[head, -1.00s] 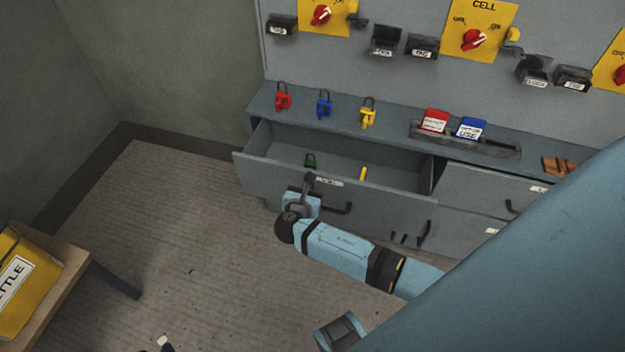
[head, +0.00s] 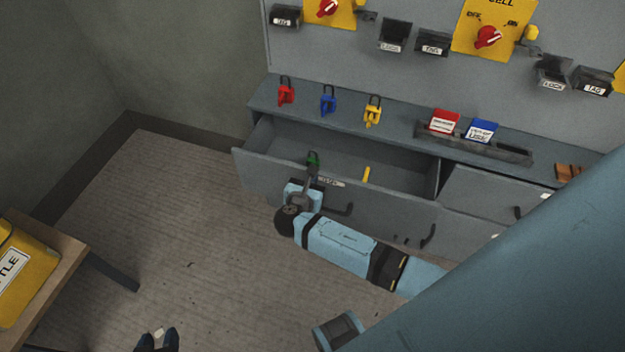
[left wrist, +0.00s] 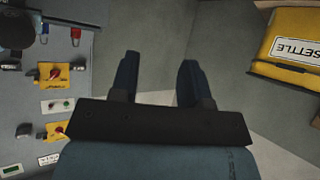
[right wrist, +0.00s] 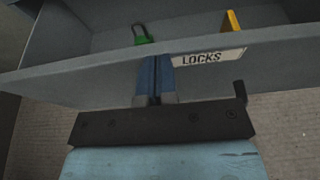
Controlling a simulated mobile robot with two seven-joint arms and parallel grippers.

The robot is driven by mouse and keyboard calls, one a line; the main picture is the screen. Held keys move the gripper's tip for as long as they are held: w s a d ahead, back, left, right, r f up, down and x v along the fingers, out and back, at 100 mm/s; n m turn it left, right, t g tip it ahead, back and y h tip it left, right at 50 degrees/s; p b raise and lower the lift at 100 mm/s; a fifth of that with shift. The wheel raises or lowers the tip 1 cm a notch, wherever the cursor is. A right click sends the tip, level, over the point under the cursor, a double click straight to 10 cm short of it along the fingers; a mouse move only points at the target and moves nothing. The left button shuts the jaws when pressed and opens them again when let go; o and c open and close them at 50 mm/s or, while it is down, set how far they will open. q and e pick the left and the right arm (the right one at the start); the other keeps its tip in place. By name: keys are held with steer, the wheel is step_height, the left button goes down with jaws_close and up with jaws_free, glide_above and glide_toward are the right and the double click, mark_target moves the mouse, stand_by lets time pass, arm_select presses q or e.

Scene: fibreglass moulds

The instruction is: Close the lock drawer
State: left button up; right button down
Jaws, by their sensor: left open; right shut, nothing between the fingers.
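The lock drawer (head: 270,172) is the grey upper left drawer and stands pulled out. Its LOCKS label (right wrist: 208,57) shows in the right wrist view. Inside are a green padlock (head: 313,159) and a yellow item (head: 366,174). My right gripper (head: 311,174) is shut and empty at the drawer front, left of the label and the black handle (head: 338,210). In the right wrist view its fingertips (right wrist: 155,58) overlap the front panel; I cannot tell whether they touch. My left gripper (head: 158,340) is open and empty, low over the floor, away from the drawer; its fingers (left wrist: 158,78) show apart.
Red (head: 286,96), blue (head: 328,104) and yellow (head: 372,112) padlocks stand on the ledge above the drawer. Closed drawers (head: 490,195) lie to the right. A table (head: 75,258) with a yellow SETTLE case (head: 25,270) is at left. The floor between is clear.

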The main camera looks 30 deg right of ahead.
arm_select(q)
steer(key=shift+r, duration=0.1)
arm_select(e)
steer(key=shift+w+d, duration=0.1)
arm_select(q)
steer(key=shift+a+r+p, duration=0.1)
steer(key=shift+r+p, duration=0.35)
steer(key=shift+p, duration=0.75)
arm_select(e)
steer(key=w+d, duration=1)
steer(key=d, duration=0.2)
steer(key=shift+w+r, duration=0.15)
